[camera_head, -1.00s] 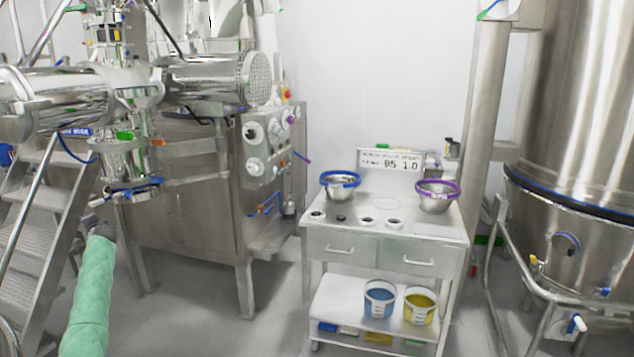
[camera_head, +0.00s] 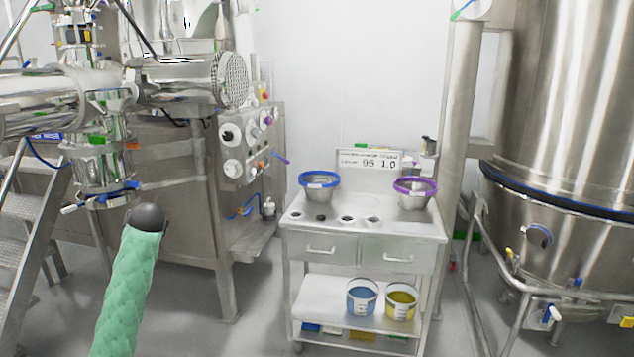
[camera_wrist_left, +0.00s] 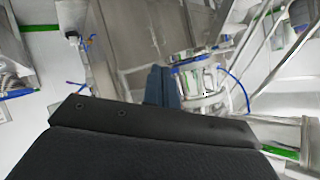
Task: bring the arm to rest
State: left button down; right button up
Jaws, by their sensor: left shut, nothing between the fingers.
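My left arm, in a green quilted sleeve (camera_head: 128,285), rises from the bottom left of the head view and ends at a dark rounded joint (camera_head: 147,217). The gripper itself does not show in the head view. In the left wrist view my left gripper (camera_wrist_left: 163,76) shows beyond its wide black housing, with dark blue fingers shut together and nothing between them. The fingers point toward a steel pipe fitting with blue clamps (camera_wrist_left: 198,82), and the distance to it is unclear. My right gripper is in neither view.
A steel cart (camera_head: 365,228) stands at centre with a blue-rimmed bowl (camera_head: 319,188) and a purple-rimmed bowl (camera_head: 414,196) on top, and two buckets on its lower shelf. A steel machine cabinet (camera_head: 180,215) stands left, a large vessel (camera_head: 570,120) right. Floor shows between cabinet and cart.

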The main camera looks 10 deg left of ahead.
pick_arm(q)
jog(key=s+d+f+m+h, duration=0.1)
jog(key=s+d+f+h, duration=0.1)
jog(key=s+d+f, duration=0.7)
jog(key=s+d+f+m+g+h, duration=0.15)
jog(key=s+d+f+h, duration=0.35)
jog(key=d, duration=0.8)
jog(key=s+d+f+m+t, duration=0.15)
jog(key=s+d+f, duration=0.35)
jog(key=s+d, duration=0.55)
jog(key=s+d+f+g+h, duration=0.1)
jog(key=s+d+f, duration=0.3)
jog(key=s, duration=0.6)
jog(key=s+d+f+g+h, duration=0.1)
jog(key=s+d+f+g, duration=0.2)
jog(key=s+d+f, duration=0.2)
jog(key=s+d+f+g, duration=0.3)
jog(key=s+f, duration=0.6)
jog(key=s, duration=0.6)
jog(key=shift+d+m+h+p, duration=0.3)
jog(key=shift+d+h+p, duration=0.1)
jog(key=shift+d, duration=0.35)
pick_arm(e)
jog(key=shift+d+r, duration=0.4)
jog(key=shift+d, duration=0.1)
